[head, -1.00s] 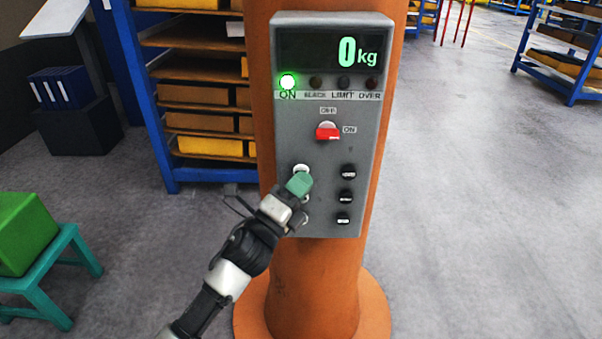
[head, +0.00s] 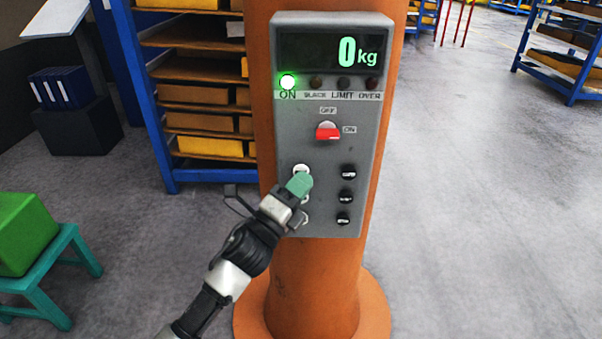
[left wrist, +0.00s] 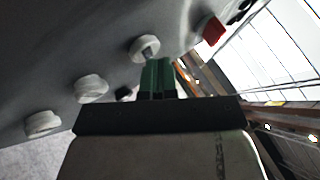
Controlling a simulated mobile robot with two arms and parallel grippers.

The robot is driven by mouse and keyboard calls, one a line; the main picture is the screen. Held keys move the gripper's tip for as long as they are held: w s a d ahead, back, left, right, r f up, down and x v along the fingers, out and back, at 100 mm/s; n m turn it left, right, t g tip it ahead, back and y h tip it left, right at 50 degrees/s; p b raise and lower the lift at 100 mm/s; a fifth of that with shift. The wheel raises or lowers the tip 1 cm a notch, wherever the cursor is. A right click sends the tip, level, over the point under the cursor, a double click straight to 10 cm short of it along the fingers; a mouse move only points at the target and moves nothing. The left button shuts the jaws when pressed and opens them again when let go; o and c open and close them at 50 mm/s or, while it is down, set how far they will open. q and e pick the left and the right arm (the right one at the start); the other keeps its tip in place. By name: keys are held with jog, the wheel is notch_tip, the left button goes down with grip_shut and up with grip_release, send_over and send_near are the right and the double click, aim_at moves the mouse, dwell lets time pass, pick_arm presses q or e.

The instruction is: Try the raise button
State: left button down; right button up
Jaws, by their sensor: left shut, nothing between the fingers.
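The grey control box (head: 324,150) is fixed on an orange column. It has a column of white buttons on the left and a column of black buttons (head: 347,197) on the right; their labels are too small to read. My left gripper (head: 299,185) is shut and empty, its green fingertips just below the top white button (head: 301,169) and partly covering the white button under it. In the left wrist view the fingertips (left wrist: 158,75) point at a white button (left wrist: 145,46); I cannot tell whether they touch it. My right gripper is out of view.
The display (head: 333,52) reads 0 kg and the green ON lamp (head: 288,82) is lit. A red switch (head: 327,131) sits above the buttons. A blue shelf rack (head: 205,125) stands behind, and a green block (head: 25,232) rests on a teal stool (head: 50,270) at left.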

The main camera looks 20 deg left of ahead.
pick_arm(q)
jog(key=shift+s, duration=0.1)
jog(key=shift+s+d, duration=0.2)
jog(key=shift+s, duration=0.5)
jog(key=shift+s+d+p, duration=0.1)
jog(key=shift+s+d, duration=0.15)
jog(key=shift+s, duration=0.55)
jog(key=shift+s+d+p, duration=0.1)
jog(key=shift+s+d, duration=0.1)
jog(key=shift+s, duration=0.6)
jog(key=shift+s+d+p, duration=0.1)
jog(key=shift+s+d, duration=0.15)
jog(key=shift+s, duration=0.55)
